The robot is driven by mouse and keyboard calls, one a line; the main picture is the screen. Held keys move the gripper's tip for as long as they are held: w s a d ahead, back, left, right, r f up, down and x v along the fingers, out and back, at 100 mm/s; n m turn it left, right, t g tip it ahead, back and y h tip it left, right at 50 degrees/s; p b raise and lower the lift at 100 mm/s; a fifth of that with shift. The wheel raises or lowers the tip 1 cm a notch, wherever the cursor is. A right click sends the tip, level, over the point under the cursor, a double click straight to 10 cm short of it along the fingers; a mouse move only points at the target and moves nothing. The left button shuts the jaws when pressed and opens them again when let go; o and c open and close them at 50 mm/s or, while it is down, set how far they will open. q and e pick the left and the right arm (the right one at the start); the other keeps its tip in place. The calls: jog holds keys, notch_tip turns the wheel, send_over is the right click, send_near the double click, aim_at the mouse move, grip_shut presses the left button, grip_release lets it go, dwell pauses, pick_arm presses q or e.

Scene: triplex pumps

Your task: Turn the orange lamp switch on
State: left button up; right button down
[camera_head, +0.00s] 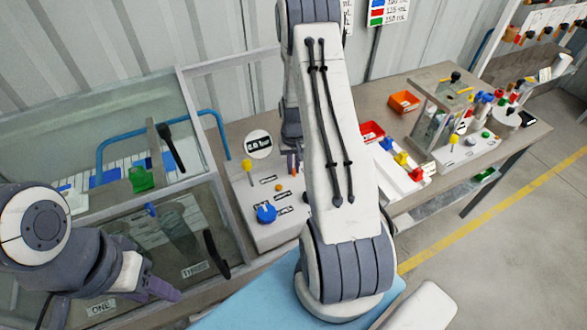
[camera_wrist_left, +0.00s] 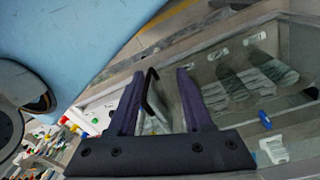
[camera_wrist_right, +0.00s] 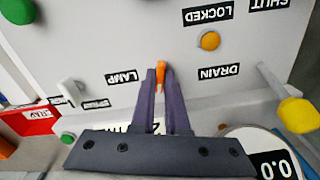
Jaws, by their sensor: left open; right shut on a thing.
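The orange lamp switch (camera_wrist_right: 161,68) is a small lever on the light grey control panel (camera_wrist_right: 150,40), beside an upside-down LAMP label (camera_wrist_right: 126,77). My right gripper (camera_wrist_right: 161,75) is shut on it, with the fingertips on either side; only part of the orange shows. In the head view, my right gripper (camera_head: 292,165) is over the panel (camera_head: 283,235), and my own arm covers part of that panel and the switch. My left gripper (camera_wrist_left: 163,85) is open and empty. In the head view it (camera_head: 165,291) is at the lower left, by the glass tank.
A round orange button (camera_wrist_right: 209,40) and a yellow-tipped lever (camera_wrist_right: 298,115) are near my right gripper. A blue knob (camera_head: 266,213) is on the panel. The glass tank (camera_head: 110,110) stands left. Red tray (camera_head: 371,131) and several coloured valves are right.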

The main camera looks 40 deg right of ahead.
aim_at(294, 169)
jog(key=m+b, duration=0.1)
jog(key=m, duration=0.3)
jog(key=shift+m+b, duration=0.3)
jog(key=m+b, duration=0.1)
jog(key=m, duration=0.3)
jog(key=shift+m, duration=0.3)
jog(key=c, duration=0.9)
grip_release()
notch_tip(294, 169, up, 10)
jog(key=b, duration=0.2)
jog(key=shift+r+b, duration=0.25)
jog(key=shift+b, duration=0.1)
